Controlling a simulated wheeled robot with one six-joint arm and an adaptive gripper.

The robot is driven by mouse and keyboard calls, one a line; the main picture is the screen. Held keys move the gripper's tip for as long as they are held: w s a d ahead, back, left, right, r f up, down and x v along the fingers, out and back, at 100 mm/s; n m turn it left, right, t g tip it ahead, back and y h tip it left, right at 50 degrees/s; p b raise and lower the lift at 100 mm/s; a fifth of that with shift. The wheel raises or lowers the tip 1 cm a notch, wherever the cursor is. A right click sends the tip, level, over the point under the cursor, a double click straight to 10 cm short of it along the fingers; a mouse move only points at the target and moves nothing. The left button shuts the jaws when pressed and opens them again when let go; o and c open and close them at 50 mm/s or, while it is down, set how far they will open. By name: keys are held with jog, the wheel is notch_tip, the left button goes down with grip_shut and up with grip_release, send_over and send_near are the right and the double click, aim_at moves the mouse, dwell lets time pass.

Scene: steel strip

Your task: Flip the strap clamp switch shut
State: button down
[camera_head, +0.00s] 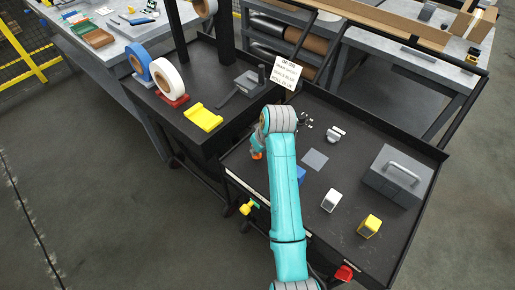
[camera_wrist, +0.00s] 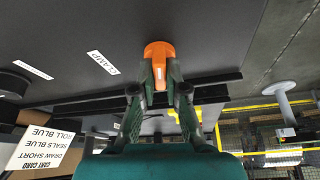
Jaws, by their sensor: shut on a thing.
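The strap clamp switch is an orange lever (camera_wrist: 160,52) on a dark panel, beside a white label reading CLAMP (camera_wrist: 103,62) in the wrist view. My gripper (camera_wrist: 160,90) has its two fingers on either side of the orange lever and is shut on it. In the head view a small bit of the orange lever (camera_head: 257,156) shows at the near edge of the cart, just below my gripper (camera_head: 257,146). My arm and gripper hide most of the switch there. Which way the lever is set cannot be told.
A white card (camera_head: 286,72) with printed lines stands at the cart's back corner. The cart top (camera_head: 345,240) holds a grey toolbox (camera_head: 397,176), a white block (camera_head: 331,200) and a yellow block (camera_head: 369,226). A side table carries tape rolls (camera_head: 169,78) and a yellow holder (camera_head: 203,117).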

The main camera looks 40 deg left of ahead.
jog(key=m+t, duration=0.1)
jog(key=m, duration=0.1)
jog(key=m+t+h, duration=0.1)
jog(key=m, duration=0.2)
jog(key=shift+s+a+m, duration=0.1)
jog(key=shift+s+m, duration=0.05)
jog(key=shift+m, duration=0.15)
jog(key=m+h, duration=0.1)
jog(key=m, duration=0.1)
jog(key=m+h, duration=0.1)
jog(key=m, duration=0.2)
jog(key=shift+t, duration=0.4)
jog(key=shift+m, duration=0.3)
jog(key=c, duration=1.2)
grip_release()
jog(key=v, duration=1.2)
jog(key=shift+a, duration=0.15)
jog(key=shift+s, duration=0.1)
